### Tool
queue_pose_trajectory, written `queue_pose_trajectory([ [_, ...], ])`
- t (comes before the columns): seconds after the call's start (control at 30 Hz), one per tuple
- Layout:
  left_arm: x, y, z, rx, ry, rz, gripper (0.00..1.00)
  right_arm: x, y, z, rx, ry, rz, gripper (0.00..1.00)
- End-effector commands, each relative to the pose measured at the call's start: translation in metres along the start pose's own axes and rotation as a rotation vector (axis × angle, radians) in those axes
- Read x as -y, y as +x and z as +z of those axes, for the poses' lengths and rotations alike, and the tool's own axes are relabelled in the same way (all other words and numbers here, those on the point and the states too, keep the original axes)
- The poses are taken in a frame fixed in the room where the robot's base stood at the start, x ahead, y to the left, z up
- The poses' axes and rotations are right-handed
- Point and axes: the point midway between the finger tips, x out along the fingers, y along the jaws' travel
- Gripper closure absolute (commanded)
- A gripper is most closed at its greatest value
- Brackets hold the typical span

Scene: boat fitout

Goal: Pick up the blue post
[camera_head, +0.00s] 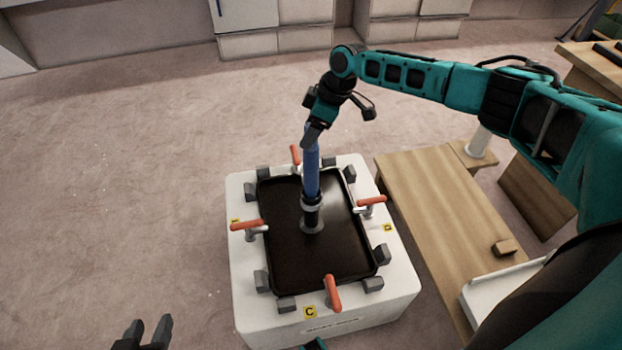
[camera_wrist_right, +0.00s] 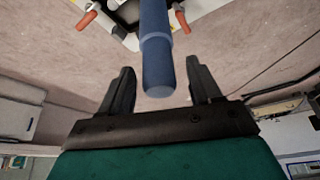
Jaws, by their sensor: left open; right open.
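The blue post (camera_head: 311,172) stands upright on the black tray-like panel (camera_head: 345,255) in the head view, with a dark lower part and a grey round foot. My right gripper (camera_head: 310,132) is at the post's top end, coming from above. In the right wrist view, the post (camera_wrist_right: 157,50) ends between the two open fingers of my right gripper (camera_wrist_right: 158,90), with a gap visible on each side. My left gripper (camera_head: 148,330) is at the bottom left of the head view, open and empty, apart from the white block.
The black panel lies on a white block (camera_head: 245,300) with several orange-handled clamps (camera_head: 333,293) and grey stops around it. Floor on the left is clear.

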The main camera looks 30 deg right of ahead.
Motion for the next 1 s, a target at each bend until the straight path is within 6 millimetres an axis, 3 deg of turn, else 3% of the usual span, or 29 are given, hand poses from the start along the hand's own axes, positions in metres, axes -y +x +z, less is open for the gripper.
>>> queue_pose_trajectory([
  [0.13,0.001,0.004,0.006,0.001,0.0,-0.001,0.57,-0.001,0.018,-0.001,-0.001,0.001,0.001,0.37],
  [0.4,0.002,0.003,0.006,0.002,0.006,-0.001,0.57,-0.001,0.019,-0.001,-0.001,0.0,0.001,0.37],
  [1.0,0.003,0.003,0.007,0.003,0.012,-0.002,0.57,-0.001,0.019,-0.001,-0.001,0.0,0.001,0.94],
])
